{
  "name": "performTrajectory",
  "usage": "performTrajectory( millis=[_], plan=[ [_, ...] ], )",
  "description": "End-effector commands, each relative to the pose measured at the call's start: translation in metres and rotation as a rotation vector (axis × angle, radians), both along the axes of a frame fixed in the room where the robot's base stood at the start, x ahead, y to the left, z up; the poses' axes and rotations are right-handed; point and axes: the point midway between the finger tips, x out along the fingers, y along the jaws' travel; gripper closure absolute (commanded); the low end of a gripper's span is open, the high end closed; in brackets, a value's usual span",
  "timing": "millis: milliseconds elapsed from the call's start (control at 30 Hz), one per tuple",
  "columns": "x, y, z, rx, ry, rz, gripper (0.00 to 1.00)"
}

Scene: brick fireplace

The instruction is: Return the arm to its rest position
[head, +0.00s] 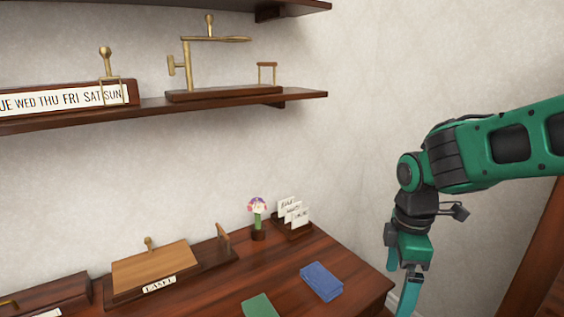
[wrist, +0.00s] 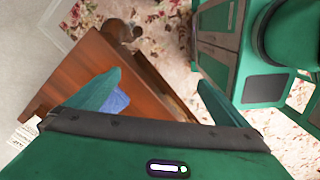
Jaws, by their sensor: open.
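My arm reaches in from the right in the head view and bends down at the wrist. My gripper (head: 409,290) points downward just right of the desk's right corner. In the wrist view my gripper (wrist: 159,80) shows two teal fingers spread wide apart, with nothing between them.
The wooden desk (head: 345,262) holds a blue book (head: 321,281), a green book (head: 260,306), a flower figure (head: 257,212), a card holder (head: 293,217) and an easel box (head: 154,268). A shelf (head: 222,105) hangs above. Floral carpet (wrist: 170,42) lies beside the desk.

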Motion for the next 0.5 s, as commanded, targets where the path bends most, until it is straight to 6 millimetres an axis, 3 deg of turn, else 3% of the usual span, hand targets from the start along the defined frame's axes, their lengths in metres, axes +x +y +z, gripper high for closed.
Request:
performTrajectory(
  millis=[167,300,500],
  plan=[
    [-0.036,-0.069,0.009,0.001,-0.008,-0.514,0.0],
    [-0.077,-0.116,0.012,0.003,-0.01,-0.982,0.0],
    [-0.136,-0.155,0.01,0.011,-0.006,-1.558,0.0]
  ],
)
